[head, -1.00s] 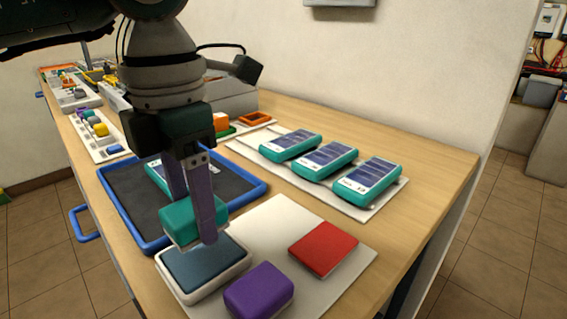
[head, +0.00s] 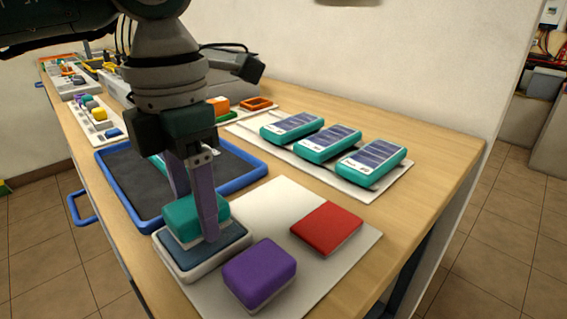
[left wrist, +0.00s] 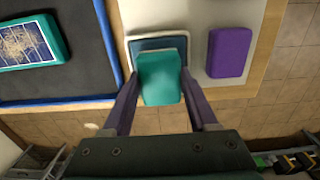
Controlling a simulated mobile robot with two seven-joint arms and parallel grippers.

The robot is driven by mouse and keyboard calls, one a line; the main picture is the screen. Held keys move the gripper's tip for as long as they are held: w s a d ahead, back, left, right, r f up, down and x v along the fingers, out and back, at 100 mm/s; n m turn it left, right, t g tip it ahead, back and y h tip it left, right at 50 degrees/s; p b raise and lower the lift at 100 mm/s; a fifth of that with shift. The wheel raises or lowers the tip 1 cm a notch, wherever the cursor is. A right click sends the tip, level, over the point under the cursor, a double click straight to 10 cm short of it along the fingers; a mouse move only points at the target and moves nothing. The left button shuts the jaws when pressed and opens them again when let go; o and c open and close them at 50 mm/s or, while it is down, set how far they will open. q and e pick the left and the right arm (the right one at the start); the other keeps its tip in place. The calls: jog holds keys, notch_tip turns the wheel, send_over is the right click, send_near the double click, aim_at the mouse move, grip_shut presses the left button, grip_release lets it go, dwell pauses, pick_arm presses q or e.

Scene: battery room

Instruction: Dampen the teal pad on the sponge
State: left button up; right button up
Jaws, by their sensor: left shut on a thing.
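My left gripper (head: 195,222) is shut on the teal pad (head: 190,214), a small teal block between its two purple-grey fingers. The pad is at the sponge (head: 228,250), a dark blue slab in a white tray (head: 200,273). The pad looks to be down on the sponge's top, though its underside is hidden. In the left wrist view the teal pad (left wrist: 160,78) sits between the fingers and covers much of the sponge (left wrist: 158,44). My right gripper is not in view.
A purple block (head: 260,273) and a red pad (head: 327,228) lie on a pale board (head: 262,213) to the right. A blue-rimmed tray (head: 115,190) behind holds a teal device, partly hidden. Several teal devices (head: 327,143) rest on a white mat farther back.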

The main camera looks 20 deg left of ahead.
pick_arm(q)
jog(key=shift+f+b, duration=0.5)
jog(key=shift+f, duration=0.1)
dwell(1.3)
notch_tip(320, 180, up, 7)
jog(key=p, duration=0.5)
jog(key=shift+r+p, duration=0.1)
jog(key=shift+p, duration=0.2)
dwell(0.5)
